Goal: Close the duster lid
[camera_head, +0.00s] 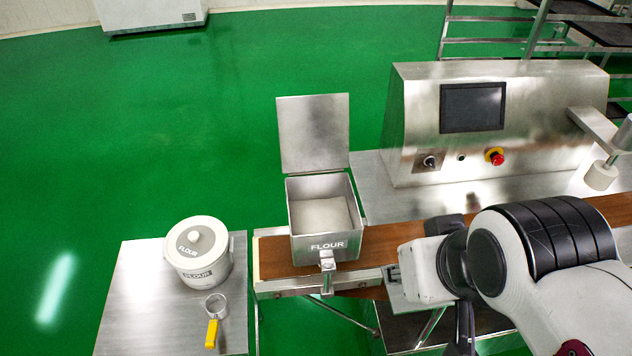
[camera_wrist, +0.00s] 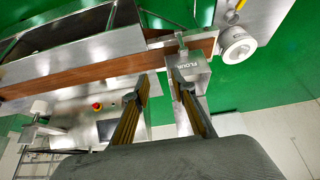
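The duster is a square steel box (camera_head: 325,243) labelled FLOUR, on the brown belt, with pale flour inside. Its flat steel lid (camera_head: 313,133) is open and stands up from the box's back edge. The box also shows in the wrist view (camera_wrist: 196,70), close to the right finger and partly hidden by it. My gripper (camera_wrist: 160,84) is open, with its two fingers apart and nothing seen between them. In the head view my arm is right of the duster, and the fingers cannot be made out there.
A lidded white flour pot (camera_head: 198,252) and a small strainer with a yellow handle (camera_head: 212,333) stand on a steel side table (camera_head: 135,300) at the left. The machine housing with a screen (camera_head: 472,107) and a red button (camera_head: 495,157) stands behind the belt (camera_head: 385,238).

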